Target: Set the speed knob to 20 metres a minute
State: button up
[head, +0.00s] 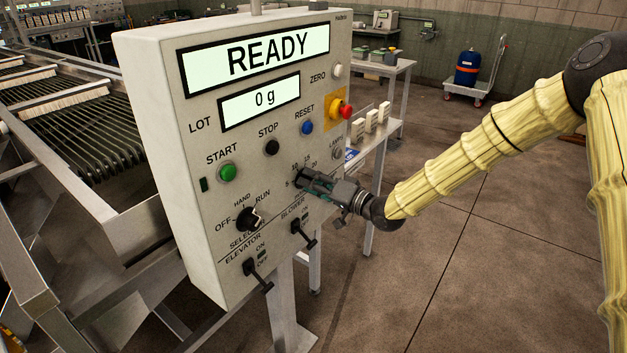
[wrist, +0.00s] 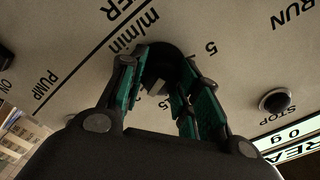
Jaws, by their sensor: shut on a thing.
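The speed knob (wrist: 168,62) is a dark round knob on the pale control panel (head: 150,110), between the two green-padded fingers of my gripper (wrist: 160,78) in the wrist view. The marks 5, 10, 15 and 20 run around the knob; "m/min" and 5 are readable in the wrist view.
The display (head: 258,60) reads READY and the lower one (head: 260,100) 0 g. The selector (head: 248,217), blower lever (head: 303,234) and elevator lever (head: 258,277) sit close by. A red emergency button (head: 346,112) is above. Open floor lies right of the panel.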

jog(key=shift+f+m, duration=0.1)
jog(key=shift+m, duration=0.5)
jog(key=shift+s, duration=0.1)
jog(key=o, duration=1)
jog(key=shift+a, duration=0.1)
jog(key=v, duration=1.2)
